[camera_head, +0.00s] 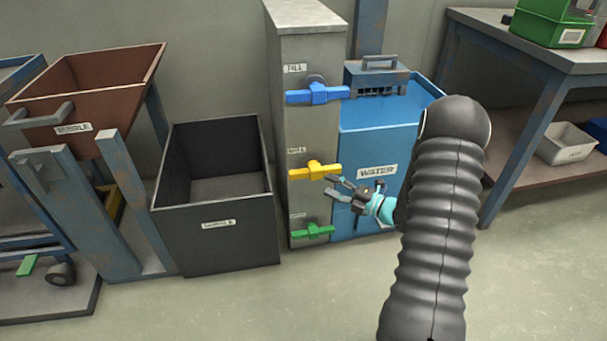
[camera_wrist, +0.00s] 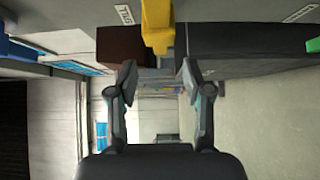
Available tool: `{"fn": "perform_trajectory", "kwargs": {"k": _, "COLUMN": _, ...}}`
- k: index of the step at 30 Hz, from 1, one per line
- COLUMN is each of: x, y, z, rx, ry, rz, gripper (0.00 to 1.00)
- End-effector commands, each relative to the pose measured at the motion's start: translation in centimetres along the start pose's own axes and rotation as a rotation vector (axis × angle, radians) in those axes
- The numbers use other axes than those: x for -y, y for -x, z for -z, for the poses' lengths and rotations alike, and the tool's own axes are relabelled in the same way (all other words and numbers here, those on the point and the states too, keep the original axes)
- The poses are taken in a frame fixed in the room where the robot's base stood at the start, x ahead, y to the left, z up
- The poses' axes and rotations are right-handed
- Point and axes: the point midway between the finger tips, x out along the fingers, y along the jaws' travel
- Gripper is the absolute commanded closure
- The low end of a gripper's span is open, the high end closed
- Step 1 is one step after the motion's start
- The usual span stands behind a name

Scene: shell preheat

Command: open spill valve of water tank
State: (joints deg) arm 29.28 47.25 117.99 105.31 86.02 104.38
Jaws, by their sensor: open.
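The blue water tank (camera_head: 375,140) stands beside a grey valve column (camera_head: 305,120). The column carries a blue valve handle (camera_head: 318,94), a yellow valve handle (camera_head: 314,171) and a green valve handle (camera_head: 312,232), one above another. The small label above the yellow handle is hard to read. The yellow handle also shows at the top of the wrist view (camera_wrist: 157,26). My gripper (camera_head: 332,187) is open and empty, just right of and slightly below the yellow handle, with no clear contact. In the wrist view my gripper (camera_wrist: 157,72) has its fingers spread below the yellow handle.
An open dark bin (camera_head: 215,235) stands left of the column. A brown rubble bin (camera_head: 75,85) on a blue frame is farther left. A workbench (camera_head: 540,70) stands at the right. The floor in front is clear.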

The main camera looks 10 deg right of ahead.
Motion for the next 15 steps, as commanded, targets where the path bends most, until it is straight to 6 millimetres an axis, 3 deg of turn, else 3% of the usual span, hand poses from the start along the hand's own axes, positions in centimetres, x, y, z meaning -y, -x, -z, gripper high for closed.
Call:
{"fn": "perform_trajectory", "kwargs": {"k": 9, "x": 0.0, "y": -6.2, "z": 0.1, "rx": -0.005, "ry": 0.003, "rz": 0.000, "gripper": 0.50}}
{"fn": "perform_trajectory", "kwargs": {"k": 15, "x": 0.0, "y": -9.0, "z": 0.1, "rx": -0.003, "ry": 0.003, "rz": 0.000, "gripper": 0.50}}
